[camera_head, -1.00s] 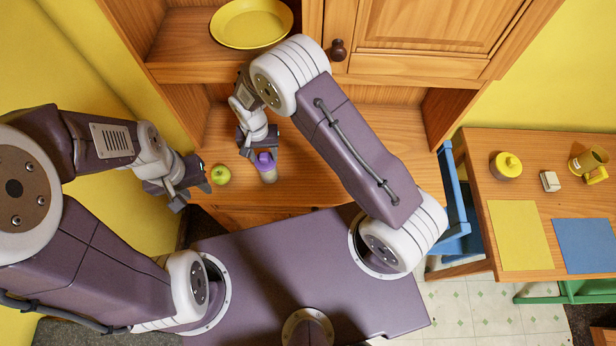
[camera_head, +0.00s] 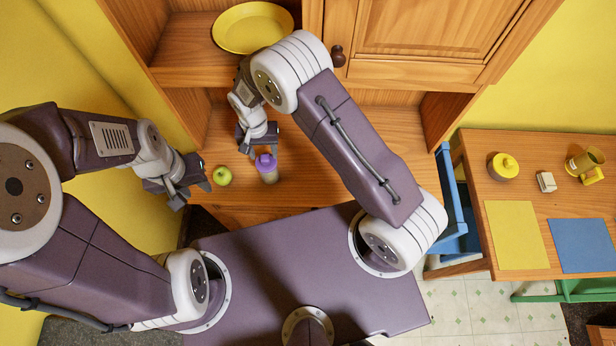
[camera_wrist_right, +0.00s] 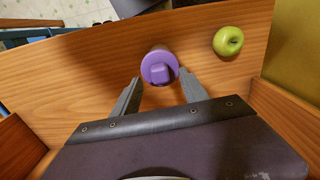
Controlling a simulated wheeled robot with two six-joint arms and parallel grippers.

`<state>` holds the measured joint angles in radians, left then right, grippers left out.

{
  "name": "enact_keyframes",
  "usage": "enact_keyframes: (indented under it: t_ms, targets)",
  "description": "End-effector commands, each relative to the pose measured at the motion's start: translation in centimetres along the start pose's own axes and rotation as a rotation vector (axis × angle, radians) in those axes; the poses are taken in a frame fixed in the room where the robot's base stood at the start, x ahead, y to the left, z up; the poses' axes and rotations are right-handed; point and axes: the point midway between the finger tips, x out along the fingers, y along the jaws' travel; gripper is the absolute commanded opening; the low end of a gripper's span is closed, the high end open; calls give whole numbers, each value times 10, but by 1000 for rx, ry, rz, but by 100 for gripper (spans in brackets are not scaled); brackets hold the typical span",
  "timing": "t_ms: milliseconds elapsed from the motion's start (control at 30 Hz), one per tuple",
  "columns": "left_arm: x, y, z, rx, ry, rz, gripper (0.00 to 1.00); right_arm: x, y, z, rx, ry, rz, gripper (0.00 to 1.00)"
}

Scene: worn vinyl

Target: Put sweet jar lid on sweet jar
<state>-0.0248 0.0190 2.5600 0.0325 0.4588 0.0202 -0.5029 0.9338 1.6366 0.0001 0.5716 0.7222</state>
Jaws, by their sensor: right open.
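The sweet jar (camera_head: 269,177) stands upright on the wooden cabinet ledge, a pale body under the purple sweet jar lid (camera_head: 266,161). The lid sits on top of the jar and looks level. In the right wrist view the lid (camera_wrist_right: 159,68) is seen from above with its raised square knob, and hides most of the jar. My right gripper (camera_head: 260,151) is open just behind the lid, its fingers apart on either side of the lid's near edge in the wrist view, not closed on it. My left gripper (camera_head: 194,187) is open and empty at the left, beyond the apple.
A green apple (camera_head: 222,176) lies left of the jar; it also shows in the right wrist view (camera_wrist_right: 228,41). A yellow plate (camera_head: 252,27) is on the shelf above. A side table (camera_head: 525,220) at the right holds a yellow-lidded pot (camera_head: 503,166) and a yellow mug (camera_head: 585,165).

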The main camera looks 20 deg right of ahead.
Motion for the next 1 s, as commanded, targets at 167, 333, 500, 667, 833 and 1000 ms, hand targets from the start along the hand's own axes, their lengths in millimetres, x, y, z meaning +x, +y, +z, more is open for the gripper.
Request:
enact_keyframes:
  t_ms: [167,333,500,667,833,1000]
  targets:
    - [-7,0,-1,0,0,0,36,-9,0,0,0,0,0,52]
    - [-12,0,-1,0,0,0,36,-16,0,0,0,0,0,52]
    - [-17,0,-2,0,0,0,36,-22,0,0,0,0,0,52]
    - [-22,0,-2,0,0,0,36,-29,0,0,0,0,0,52]
    - [-26,0,-3,0,0,0,36,-36,0,0,0,0,0,52]
    - [-31,1,-3,0,0,0,36,-42,0,0,0,0,0,52]
